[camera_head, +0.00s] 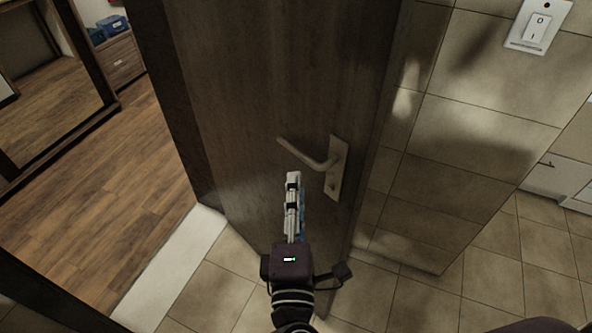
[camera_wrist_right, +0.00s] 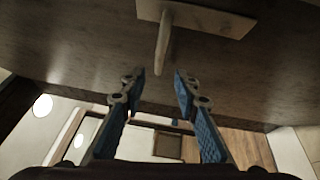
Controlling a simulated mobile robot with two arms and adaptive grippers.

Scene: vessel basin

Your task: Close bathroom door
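The bathroom door (camera_head: 250,75) is a dark brown wooden panel standing open, with the open doorway to its left in the head view. Its metal lever handle (camera_head: 318,162) sits on a pale plate on the door's face. The handle also shows at the top of the right wrist view (camera_wrist_right: 163,40). My right gripper (camera_head: 293,180) is just below and in front of the handle, pointing towards the door. In the right wrist view its two blue-padded fingers (camera_wrist_right: 160,78) are apart with nothing between them, and the handle lies beyond their tips. My left gripper is not in view.
A white threshold (camera_head: 170,260) lies at the doorway, with a wooden floor (camera_head: 110,190) beyond it. A tiled wall (camera_head: 470,130) with a light switch (camera_head: 538,25) is to the right. Bare floor tiles (camera_head: 410,295) lie at the lower right.

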